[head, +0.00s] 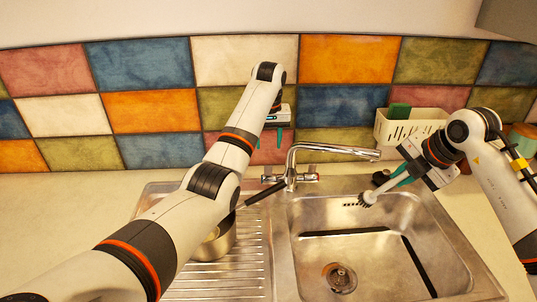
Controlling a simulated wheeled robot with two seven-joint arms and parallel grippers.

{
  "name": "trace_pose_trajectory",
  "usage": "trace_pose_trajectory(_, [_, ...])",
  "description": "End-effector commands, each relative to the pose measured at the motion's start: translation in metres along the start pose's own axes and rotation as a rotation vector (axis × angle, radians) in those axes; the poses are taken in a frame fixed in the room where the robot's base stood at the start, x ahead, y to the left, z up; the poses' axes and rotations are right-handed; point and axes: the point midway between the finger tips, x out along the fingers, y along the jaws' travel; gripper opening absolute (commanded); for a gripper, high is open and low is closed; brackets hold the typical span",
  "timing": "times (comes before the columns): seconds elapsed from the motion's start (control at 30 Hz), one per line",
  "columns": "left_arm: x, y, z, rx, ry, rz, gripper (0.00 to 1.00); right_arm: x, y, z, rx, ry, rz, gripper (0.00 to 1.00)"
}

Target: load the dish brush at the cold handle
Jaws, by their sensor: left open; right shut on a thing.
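The chrome tap (292,165) stands behind the sink, with a small handle on each side of its body. The handles' colour marks are too small for me to tell which is cold. My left gripper (274,138) is open and empty, fingers pointing down, above and behind the tap's left side. My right gripper (396,179) is shut on the dish brush (368,198), whose pale bristle head points down-left over the sink's back right part. The brush's handle is mostly hidden by the gripper.
The steel sink basin (340,255) is empty. A pot (218,243) with a dark handle sits on the drainboard (245,265), partly hidden by my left arm. A cream caddy (408,124) holding a green sponge (399,110) stands against the tiled wall.

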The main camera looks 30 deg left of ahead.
Motion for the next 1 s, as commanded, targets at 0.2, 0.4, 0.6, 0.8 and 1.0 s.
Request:
trace_pose_trajectory(0.2, [-0.024, 0.000, 0.000, 0.000, 0.000, 0.000, 0.45, 0.000, 0.000, 0.000, 0.000, 0.000, 0.000, 0.00])
trace_pose_trajectory(0.4, [-0.027, 0.000, 0.000, 0.001, 0.001, 0.000, 0.45, 0.000, 0.000, 0.000, 0.000, 0.000, 0.000, 0.00])
trace_pose_trajectory(0.6, [-0.026, 0.000, 0.000, 0.001, 0.001, 0.000, 0.45, 0.000, 0.001, 0.000, 0.000, 0.000, 0.000, 0.00])
trace_pose_trajectory(0.8, [-0.022, 0.000, 0.000, 0.001, 0.001, 0.000, 0.45, -0.006, 0.013, 0.002, 0.001, 0.002, -0.001, 0.00])
trace_pose_trajectory(1.0, [-0.018, 0.000, -0.001, 0.001, 0.001, 0.000, 0.45, -0.014, 0.027, 0.007, -0.001, 0.000, 0.000, 0.00])
